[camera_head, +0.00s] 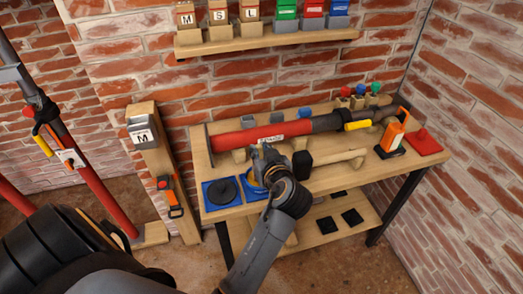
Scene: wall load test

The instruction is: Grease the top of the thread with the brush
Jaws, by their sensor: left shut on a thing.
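My left gripper (262,163) is over the front left of the workbench. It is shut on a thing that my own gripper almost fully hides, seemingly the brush. Just below it, a yellow round tin (254,189) shows partly on a blue mat. Behind the gripper, a red tube (245,137) lies along the bench, joined to a dark grey pipe (328,123) on its right. I cannot make out the thread. My right gripper is not in view.
A black-headed mallet (302,164) lies right of the gripper. A black disc (222,191) is on a blue mat at the left. An orange lamp-like tool (391,139) and a red plate (423,142) are at the right. A shelf (265,42) with bins hangs above.

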